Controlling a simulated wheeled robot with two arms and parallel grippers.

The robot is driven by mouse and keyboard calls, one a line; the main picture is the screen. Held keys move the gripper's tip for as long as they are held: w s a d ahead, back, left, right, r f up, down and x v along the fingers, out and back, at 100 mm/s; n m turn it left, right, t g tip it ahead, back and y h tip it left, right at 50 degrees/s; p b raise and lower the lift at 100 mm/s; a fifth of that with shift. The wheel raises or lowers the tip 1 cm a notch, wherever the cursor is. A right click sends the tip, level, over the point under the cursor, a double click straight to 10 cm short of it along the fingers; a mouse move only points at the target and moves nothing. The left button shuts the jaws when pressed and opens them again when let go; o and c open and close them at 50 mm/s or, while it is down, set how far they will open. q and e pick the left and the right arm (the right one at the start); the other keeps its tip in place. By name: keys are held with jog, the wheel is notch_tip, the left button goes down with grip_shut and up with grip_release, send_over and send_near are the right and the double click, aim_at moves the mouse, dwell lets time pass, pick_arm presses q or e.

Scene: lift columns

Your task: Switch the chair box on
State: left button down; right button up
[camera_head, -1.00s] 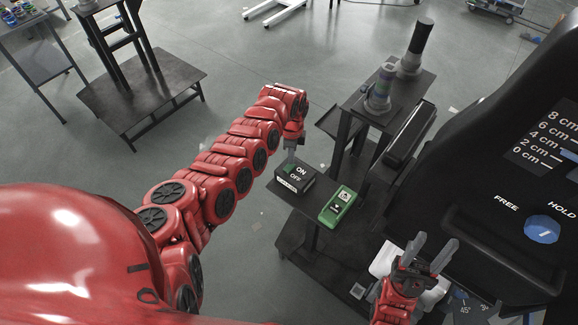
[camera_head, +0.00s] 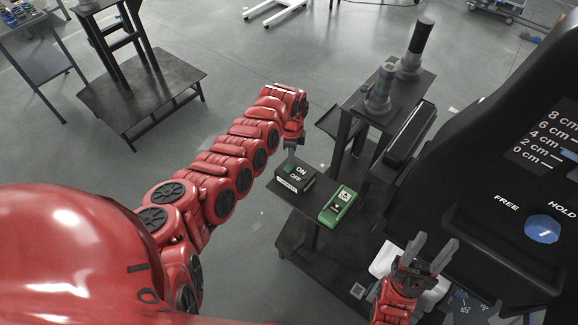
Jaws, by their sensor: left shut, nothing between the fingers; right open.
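The chair box is probably the small black box (camera_head: 294,179) with ON and OFF lettering and a green switch, on the dark shelf stand in the middle. My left gripper (camera_head: 291,150) is at the box's upper left edge, shut and empty, its fingertips close to the green switch. I cannot tell whether they touch, or which way the switch is set. My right gripper (camera_head: 432,251) is open and empty at the lower right, in front of the black chair (camera_head: 470,180).
A green handheld device (camera_head: 338,205) lies right of the box on the same stand (camera_head: 295,232). Two cylindrical devices stand on its upper shelf (camera_head: 405,92). The chair, with a blue knob (camera_head: 542,229) marked FREE and HOLD, fills the right.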

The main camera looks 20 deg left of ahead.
pick_arm(q)
jog(key=shift+f+b, duration=0.65)
jog(key=shift+f, duration=0.3)
dwell(0.3)
jog(key=shift+s+r, duration=0.1)
jog(key=shift+r+p, duration=0.75)
jog(key=shift+p, duration=0.1)
notch_tip(320, 180, up, 2)
jog(key=shift+r+p, duration=0.2)
jog(key=shift+p, duration=0.85)
notch_tip(320, 180, up, 3)
jog(key=p, duration=0.2)
jog(key=shift+p, duration=0.3)
